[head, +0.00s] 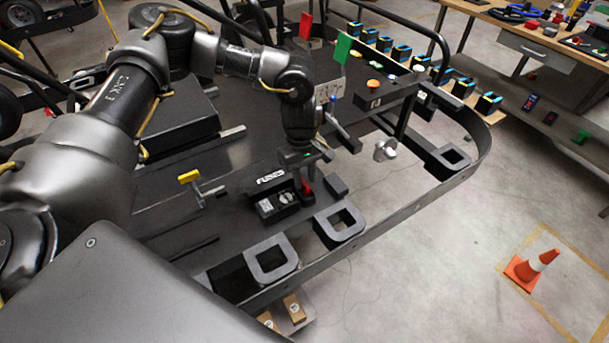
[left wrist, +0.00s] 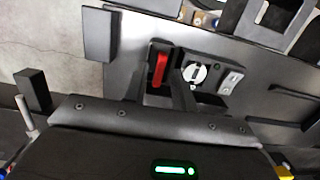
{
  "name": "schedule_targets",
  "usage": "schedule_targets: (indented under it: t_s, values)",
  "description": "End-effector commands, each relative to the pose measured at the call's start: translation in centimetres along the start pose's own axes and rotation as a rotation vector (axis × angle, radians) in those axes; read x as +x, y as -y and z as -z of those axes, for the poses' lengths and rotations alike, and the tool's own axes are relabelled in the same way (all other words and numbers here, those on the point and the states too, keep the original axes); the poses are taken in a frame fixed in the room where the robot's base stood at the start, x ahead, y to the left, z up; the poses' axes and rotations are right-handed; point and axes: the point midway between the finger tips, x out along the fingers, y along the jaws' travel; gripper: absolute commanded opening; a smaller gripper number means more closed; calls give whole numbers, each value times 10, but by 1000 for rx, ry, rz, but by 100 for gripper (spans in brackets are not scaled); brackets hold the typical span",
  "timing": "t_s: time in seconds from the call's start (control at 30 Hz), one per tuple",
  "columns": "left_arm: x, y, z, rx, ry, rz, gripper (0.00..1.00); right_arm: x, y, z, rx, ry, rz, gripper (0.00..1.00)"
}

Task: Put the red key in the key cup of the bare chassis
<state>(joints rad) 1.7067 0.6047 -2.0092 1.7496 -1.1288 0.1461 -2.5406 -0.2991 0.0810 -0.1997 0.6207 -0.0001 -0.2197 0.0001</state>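The red key (head: 306,186) shows at the black fuse box (head: 277,205) on the kart chassis in the head view. In the left wrist view the red key (left wrist: 158,69) stands in a dark recess of the box, beside a round white dial (left wrist: 194,74). My left gripper (head: 307,178) points down over it. Its two dark fingers (left wrist: 159,88) are apart, one on each side of the key, with gaps showing. I cannot tell whether the key is seated in the box. I cannot make out a key cup. My right gripper is not in view.
A yellow-topped handle (head: 189,177) stands left of the fuse box. A red flag (head: 306,25), a green flag (head: 342,47) and an orange button (head: 374,84) are behind. A workbench (head: 530,48) is at the back right.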

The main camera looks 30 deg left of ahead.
Motion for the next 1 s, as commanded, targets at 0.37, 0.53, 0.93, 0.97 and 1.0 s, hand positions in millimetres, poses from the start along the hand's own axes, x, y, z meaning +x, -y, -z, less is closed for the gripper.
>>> schedule_targets:
  t_s: [0.37,0.53,0.93,0.97,1.0]
  values:
    - [-2,0,0,0,0,-1,34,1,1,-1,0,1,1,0]
    - [-24,-1,0,0,-1,-5,34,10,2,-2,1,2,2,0]
    - [-96,-1,0,1,0,-3,34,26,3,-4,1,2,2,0]
    - [-99,-1,0,0,-1,-2,34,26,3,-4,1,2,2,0]
    - [-102,0,0,0,-1,-1,34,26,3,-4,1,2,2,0]
